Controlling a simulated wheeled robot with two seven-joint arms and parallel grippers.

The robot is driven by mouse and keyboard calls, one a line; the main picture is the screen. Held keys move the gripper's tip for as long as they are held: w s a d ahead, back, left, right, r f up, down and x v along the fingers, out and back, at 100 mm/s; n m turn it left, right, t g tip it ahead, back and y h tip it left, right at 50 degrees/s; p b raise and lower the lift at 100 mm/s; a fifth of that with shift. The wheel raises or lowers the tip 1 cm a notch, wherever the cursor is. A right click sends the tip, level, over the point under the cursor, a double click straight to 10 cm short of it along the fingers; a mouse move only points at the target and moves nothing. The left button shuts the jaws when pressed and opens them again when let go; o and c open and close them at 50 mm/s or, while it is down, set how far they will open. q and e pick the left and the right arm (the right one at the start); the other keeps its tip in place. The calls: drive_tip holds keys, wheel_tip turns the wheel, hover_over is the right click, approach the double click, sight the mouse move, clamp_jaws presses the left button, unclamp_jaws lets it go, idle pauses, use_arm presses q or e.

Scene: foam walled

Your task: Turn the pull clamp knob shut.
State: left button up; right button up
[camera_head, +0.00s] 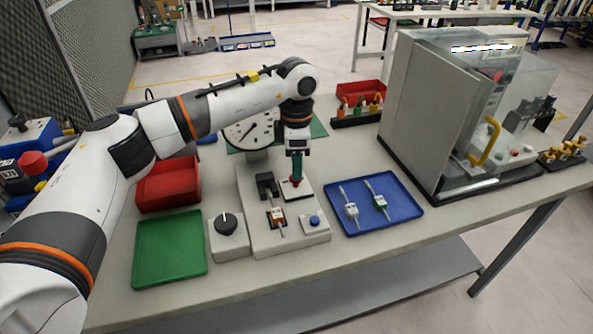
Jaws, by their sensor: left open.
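The black round knob (227,222) sits on a small light grey box, left of the light grey test fixture (258,240). Its white pointer mark faces away from me, towards the back of the table. My left gripper (294,182) points down over the fixture's back right part, close above a white plate (298,190). It is open and stands to the right of the knob, well apart from it. Small red and green parts show at its fingertips; I cannot tell whether it touches anything. My right gripper is not in view.
A green tray (150,277) lies left of the knob, with a red bin (150,198) behind it. A blue tray (405,217) with two small devices lies right of the fixture. A round dial gauge (236,138) stands behind. A large clear-doored enclosure (412,110) fills the right.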

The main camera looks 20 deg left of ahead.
use_arm(q)
wheel_tip(320, 180, up, 9)
drive_tip(key=b, duration=0.1)
drive_tip(key=shift+f, duration=0.1)
idle(0.3)
